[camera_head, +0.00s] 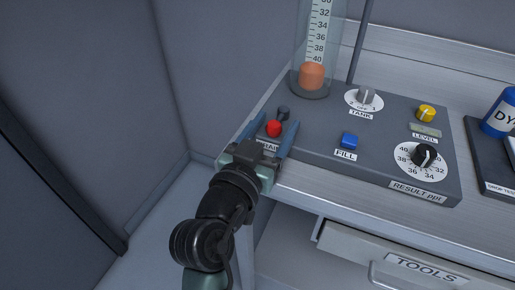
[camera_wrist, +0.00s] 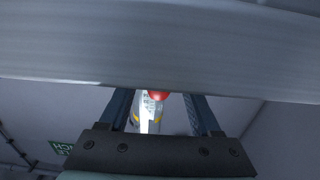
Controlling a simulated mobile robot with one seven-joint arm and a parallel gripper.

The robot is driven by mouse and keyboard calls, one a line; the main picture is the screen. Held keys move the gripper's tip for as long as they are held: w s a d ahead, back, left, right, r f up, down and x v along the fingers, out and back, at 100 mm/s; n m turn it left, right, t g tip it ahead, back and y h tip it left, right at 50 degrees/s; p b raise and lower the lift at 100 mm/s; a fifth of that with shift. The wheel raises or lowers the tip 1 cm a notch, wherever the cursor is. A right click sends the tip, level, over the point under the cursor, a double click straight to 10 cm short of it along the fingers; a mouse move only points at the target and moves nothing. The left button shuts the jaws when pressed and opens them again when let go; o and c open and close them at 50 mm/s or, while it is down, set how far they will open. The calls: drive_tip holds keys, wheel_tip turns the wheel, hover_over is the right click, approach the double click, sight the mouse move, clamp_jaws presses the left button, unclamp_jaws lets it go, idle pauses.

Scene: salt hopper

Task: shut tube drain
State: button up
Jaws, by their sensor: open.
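The drain valve has a red round knob (camera_head: 274,128) on a dark lever (camera_head: 283,113) at the panel's left end. Its label is partly hidden by my gripper. My gripper (camera_head: 279,118) is open, with one blue finger on each side of the red knob. Contact cannot be told. The red knob (camera_wrist: 157,95) also shows between the fingers in the wrist view, partly cut off by a grey band. The clear tube (camera_head: 318,40) stands behind the valve, with an orange-brown mass (camera_head: 311,76) at its bottom.
The dark panel (camera_head: 320,155) also carries a blue FILL button (camera_head: 349,139), a TANK dial (camera_head: 365,97), a yellow LEVEL knob (camera_head: 426,112) and a RESULT dial (camera_head: 424,156). A TOOLS drawer (camera_head: 400,262) is below the counter.

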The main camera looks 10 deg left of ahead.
drive_tip(key=v, duration=1.1)
drive_tip(key=shift+s, duration=0.1)
drive_tip(key=w+d+r+t+y, duration=0.1)
drive_tip(key=w+r+t, duration=0.1)
drive_tip(key=r, duration=0.7)
drive_tip(key=w+d+r+t+y, duration=0.1)
drive_tip(key=w+r+t, duration=0.15)
drive_tip(key=r, duration=0.55)
drive_tip(key=s+d+r+n+t+y, duration=0.2)
drive_tip(key=s+r+t, duration=0.15)
drive_tip(key=r, duration=0.55)
drive_tip(key=s+d+r+n+t+y, duration=0.15)
drive_tip(key=s+r, duration=0.25)
drive_tip(key=r, duration=0.5)
wheel_tip(320, 180, up, 24)
drive_tip(key=p, duration=2.3)
drive_tip(key=shift+s+a+t+p, duration=0.2)
drive_tip(key=shift+a+t+p, duration=0.15)
drive_tip(key=shift+a+t, duration=0.1)
